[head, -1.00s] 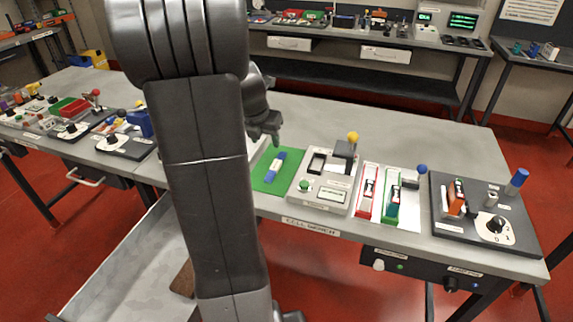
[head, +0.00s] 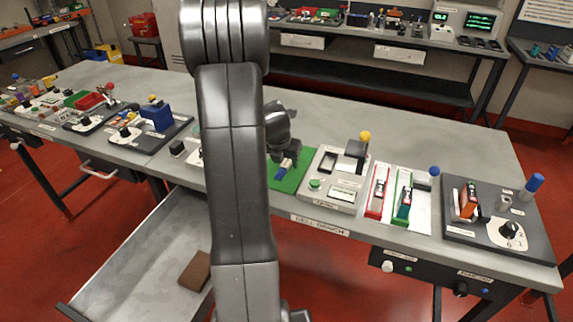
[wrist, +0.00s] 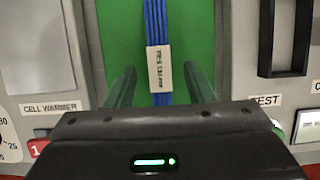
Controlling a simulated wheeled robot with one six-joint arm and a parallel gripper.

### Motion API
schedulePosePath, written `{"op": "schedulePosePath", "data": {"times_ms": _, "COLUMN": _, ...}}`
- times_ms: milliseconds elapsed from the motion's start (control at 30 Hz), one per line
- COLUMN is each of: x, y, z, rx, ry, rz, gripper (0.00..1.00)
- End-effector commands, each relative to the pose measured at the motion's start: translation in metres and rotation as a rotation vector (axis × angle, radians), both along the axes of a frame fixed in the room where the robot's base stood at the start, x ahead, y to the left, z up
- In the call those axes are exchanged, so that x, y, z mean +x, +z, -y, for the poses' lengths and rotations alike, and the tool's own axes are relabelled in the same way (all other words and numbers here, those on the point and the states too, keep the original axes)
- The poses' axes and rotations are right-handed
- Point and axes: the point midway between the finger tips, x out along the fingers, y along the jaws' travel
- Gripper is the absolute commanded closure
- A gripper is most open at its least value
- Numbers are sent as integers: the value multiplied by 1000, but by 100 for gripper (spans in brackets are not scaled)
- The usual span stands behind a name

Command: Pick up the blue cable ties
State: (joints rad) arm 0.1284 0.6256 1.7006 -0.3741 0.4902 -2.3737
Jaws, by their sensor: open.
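The blue cable ties (wrist: 155,22) are a straight bundle with a white printed band, lying on a green mat (wrist: 115,40). In the head view a little of the blue bundle (head: 287,163) shows on the mat (head: 303,166), partly hidden by my gripper (head: 285,152). In the wrist view my gripper (wrist: 160,78) is open and empty. Its two fingers stand apart on either side of the bundle's near end, with the white band between them and clear of both. Whether the fingertips reach the mat's level I cannot tell.
A grey tester with a yellow-knobbed lever (head: 365,136) stands right of the mat. Red and green cell holders (head: 377,192) and a black switch panel (head: 470,226) lie farther right. A cell warmer (wrist: 35,60) is left of the mat. An open drawer (head: 150,262) juts out below the bench.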

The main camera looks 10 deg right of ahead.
Motion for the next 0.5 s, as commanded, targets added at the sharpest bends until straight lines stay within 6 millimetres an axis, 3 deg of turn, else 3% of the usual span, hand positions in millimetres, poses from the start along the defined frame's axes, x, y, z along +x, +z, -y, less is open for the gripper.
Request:
{"op": "schedulePosePath", "data": {"times_ms": 267, "x": 1, "y": -2, "z": 1, "rx": 0, "ry": 0, "rz": 0, "gripper": 52}}
{"op": "schedulePosePath", "data": {"times_ms": 500, "x": 1, "y": -2, "z": 0, "rx": 0, "ry": 0, "rz": 0, "gripper": 99}}
